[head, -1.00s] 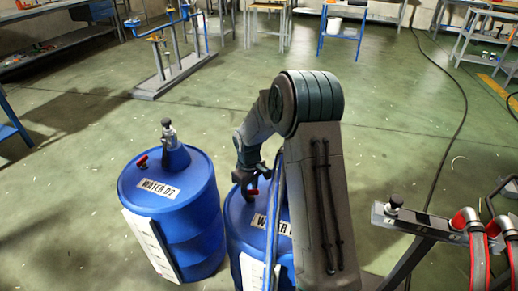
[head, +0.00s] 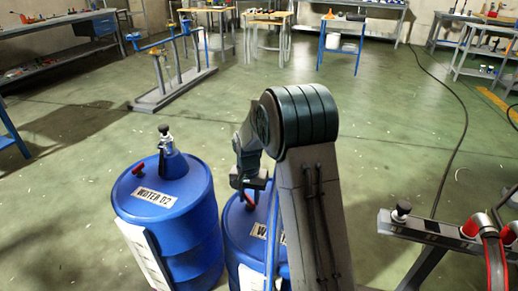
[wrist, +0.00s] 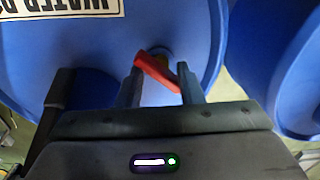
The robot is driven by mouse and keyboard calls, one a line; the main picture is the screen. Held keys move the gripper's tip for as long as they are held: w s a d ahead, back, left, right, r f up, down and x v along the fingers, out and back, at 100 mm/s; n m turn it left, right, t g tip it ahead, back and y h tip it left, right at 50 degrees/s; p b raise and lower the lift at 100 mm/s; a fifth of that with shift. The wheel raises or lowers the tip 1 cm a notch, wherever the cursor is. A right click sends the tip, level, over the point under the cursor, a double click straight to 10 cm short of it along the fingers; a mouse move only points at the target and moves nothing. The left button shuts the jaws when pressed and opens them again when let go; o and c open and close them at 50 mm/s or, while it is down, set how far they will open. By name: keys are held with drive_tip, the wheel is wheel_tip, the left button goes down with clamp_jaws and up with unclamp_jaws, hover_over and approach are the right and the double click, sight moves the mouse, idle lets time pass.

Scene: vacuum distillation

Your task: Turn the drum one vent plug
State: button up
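The drum one vent plug is a red bar handle (head: 249,201) on top of the blue drum (head: 232,226) at centre, whose label is partly hidden by my arm. In the wrist view the red plug handle (wrist: 157,72) lies slantwise between the fingertips of my gripper (wrist: 160,86). The fingers stand apart, one on each side of the handle. I cannot tell whether either finger touches it. In the head view my gripper (head: 248,183) is just above the plug, its fingertips hard to make out.
A second blue drum labelled WATER 02 (head: 165,215) stands close on the left, with its own red plug (head: 138,169) and a metal fitting (head: 167,145). A metal frame with red clamps (head: 430,228) stands at right. The floor behind is open.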

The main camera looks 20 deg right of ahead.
sight(250, 200)
drive_tip(key=shift+f+m, duration=0.15)
drive_tip(key=shift+m, duration=0.45)
wheel_tip(250, 200, up, 16)
drive_tip(key=p, duration=0.4)
drive_tip(key=s+r+n+t+p, duration=0.1)
drive_tip(key=s+r+n+p, duration=0.2)
drive_tip(key=s+r+p, duration=0.4)
drive_tip(key=shift+s+r+p, duration=0.35)
drive_tip(key=shift+s+r, duration=2.1)
drive_tip(key=shift+r, duration=0.2)
drive_tip(key=shift+a, duration=0.1)
